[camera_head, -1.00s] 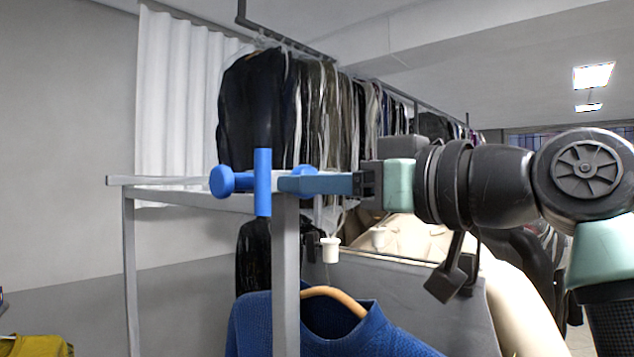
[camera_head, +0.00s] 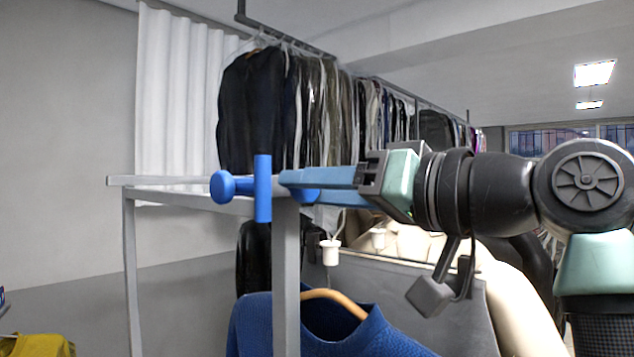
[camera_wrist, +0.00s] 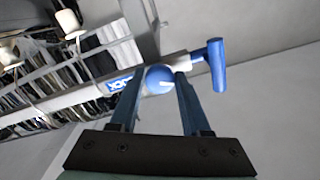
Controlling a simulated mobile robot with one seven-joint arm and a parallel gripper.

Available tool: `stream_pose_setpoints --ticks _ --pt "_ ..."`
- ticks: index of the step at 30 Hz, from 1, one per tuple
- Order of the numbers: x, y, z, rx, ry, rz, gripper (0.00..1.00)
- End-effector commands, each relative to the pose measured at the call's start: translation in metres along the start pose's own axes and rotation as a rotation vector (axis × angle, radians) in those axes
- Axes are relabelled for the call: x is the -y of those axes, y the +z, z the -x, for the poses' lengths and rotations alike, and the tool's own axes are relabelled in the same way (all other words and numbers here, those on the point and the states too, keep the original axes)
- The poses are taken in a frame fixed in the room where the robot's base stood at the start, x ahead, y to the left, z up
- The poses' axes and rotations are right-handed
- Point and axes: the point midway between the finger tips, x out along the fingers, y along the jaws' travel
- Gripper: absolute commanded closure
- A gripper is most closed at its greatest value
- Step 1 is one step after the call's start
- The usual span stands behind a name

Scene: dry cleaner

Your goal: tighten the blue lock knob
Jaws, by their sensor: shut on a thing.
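The blue lock knob (camera_wrist: 159,78) is round with a white mark on its face. In the wrist view it sits between my fingertips, beside a blue label with white lettering (camera_wrist: 117,84) on the rail. My gripper (camera_wrist: 161,76) is shut on it, a finger on each side. In the head view my gripper (camera_head: 300,186) reaches in from the right at the top of the grey post, and the knob (camera_head: 306,196) is mostly hidden behind a finger. A blue T-shaped handle (camera_head: 263,188) stands just left of the fingertips; it also shows in the wrist view (camera_wrist: 216,65).
A grey metal rack (camera_head: 286,270) carries the knob. A blue sweater (camera_head: 375,332) on a wooden hanger hangs below my gripper. Bagged garments (camera_head: 300,110) hang on a rail behind. A blue ball end (camera_head: 222,184) lies left of the T-handle.

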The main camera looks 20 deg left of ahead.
Motion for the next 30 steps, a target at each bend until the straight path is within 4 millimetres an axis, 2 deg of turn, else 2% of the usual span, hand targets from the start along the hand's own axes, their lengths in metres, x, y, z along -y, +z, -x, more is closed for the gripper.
stream_pose_setpoints --ticks 30 --pt "0.0023 -0.0023 -0.0002 0.000 -0.001 -0.936 1.00"
